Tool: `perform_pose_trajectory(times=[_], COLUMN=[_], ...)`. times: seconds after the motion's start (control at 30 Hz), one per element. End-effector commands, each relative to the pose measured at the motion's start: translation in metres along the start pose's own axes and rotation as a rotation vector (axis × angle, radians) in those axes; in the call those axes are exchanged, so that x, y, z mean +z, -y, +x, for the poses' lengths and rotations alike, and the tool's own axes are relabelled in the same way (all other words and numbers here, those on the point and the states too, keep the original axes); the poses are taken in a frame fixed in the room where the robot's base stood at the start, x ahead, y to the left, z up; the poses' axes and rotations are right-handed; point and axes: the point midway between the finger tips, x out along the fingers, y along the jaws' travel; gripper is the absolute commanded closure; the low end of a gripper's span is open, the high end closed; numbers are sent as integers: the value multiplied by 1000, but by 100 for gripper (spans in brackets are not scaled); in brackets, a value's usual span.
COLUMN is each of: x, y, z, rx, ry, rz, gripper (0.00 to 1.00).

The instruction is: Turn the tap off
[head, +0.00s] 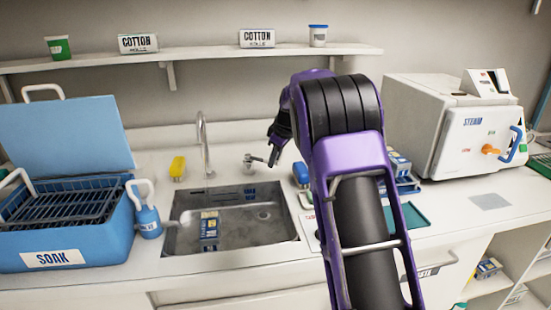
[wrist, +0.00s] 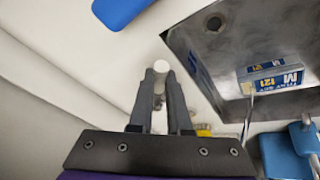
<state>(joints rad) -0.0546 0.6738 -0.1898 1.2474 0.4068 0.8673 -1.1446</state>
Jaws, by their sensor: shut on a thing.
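The steel sink (head: 180,242) is set in the counter, with a tall curved spout (head: 204,145) behind it. The tap handle (head: 249,160) is a small metal lever on a base to the right of the spout. My gripper (head: 271,158) is at the right end of this lever. In the wrist view, my gripper (wrist: 160,84) has its two fingers closed around the lever, whose pale round end (wrist: 161,66) shows between the tips. I see no clear water stream under the spout. My arm comes in from the right front and does not cover the handle.
A blue and yellow labelled pack (head: 209,230) lies in the sink; it also shows in the wrist view (wrist: 275,78). A yellow item (head: 178,167) is behind the sink. A white sterilizer (head: 410,110) stands right.

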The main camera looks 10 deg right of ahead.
Motion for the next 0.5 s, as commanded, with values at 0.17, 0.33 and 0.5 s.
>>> perform_pose_trajectory(times=[0.17,0.33,0.5], x=[-5,-11,-19], y=[13,29,43], z=[-3,-5,-6], rx=[55,115,174], ry=[30,62,92], rz=[131,276,414], gripper=[100,100,100])
